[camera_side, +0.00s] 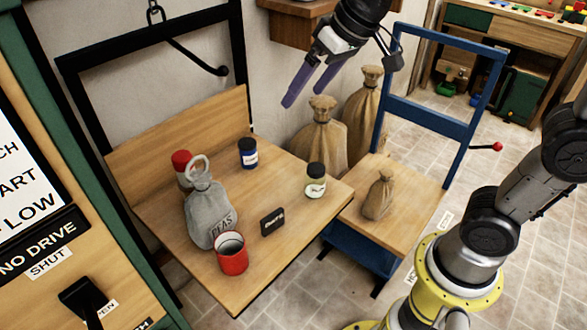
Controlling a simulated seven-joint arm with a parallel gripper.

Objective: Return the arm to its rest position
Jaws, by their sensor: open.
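My gripper (314,84) is at the upper middle of the side view, above the far right part of the wooden table (165,216). Its two purple fingers are apart and empty, pointing down and to the left. It touches nothing that I can see. My arm rises from a yellow base ring at the lower right, and part of it lies outside the picture.
A small sack (378,196) sits on the blue-framed cart (408,212). Large sacks (318,137) stand behind.

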